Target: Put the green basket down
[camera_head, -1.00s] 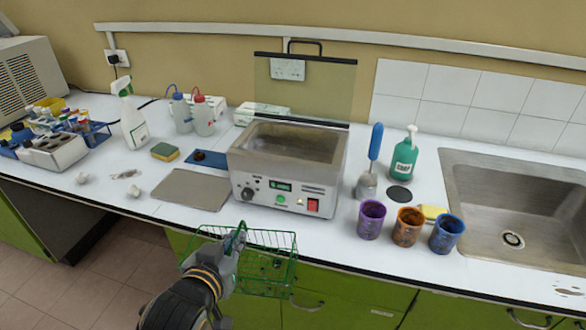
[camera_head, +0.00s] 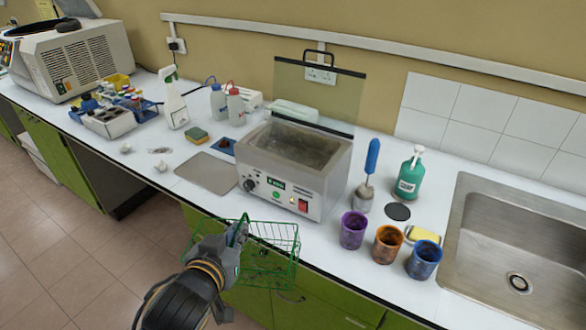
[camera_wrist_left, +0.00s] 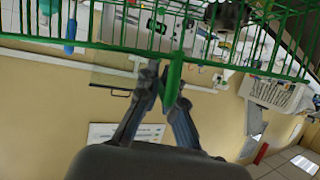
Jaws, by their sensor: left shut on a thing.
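The green wire basket (camera_head: 268,262) hangs from my left gripper (camera_head: 238,232) in front of the counter's front edge, below the water bath. My left gripper is shut on the basket's green handle. In the left wrist view the gripper's fingers (camera_wrist_left: 165,100) close on the green handle (camera_wrist_left: 174,80), and the basket's wires (camera_wrist_left: 130,45) fill the top of the picture. The basket looks empty. My right gripper is not in view.
The open water bath (camera_head: 295,165) stands behind the basket. A flat grey plate (camera_head: 206,172) lies left of it. Purple, orange and blue cups (camera_head: 388,244) stand to the right near the sink (camera_head: 515,250). A green soap bottle (camera_head: 409,175) stands behind them.

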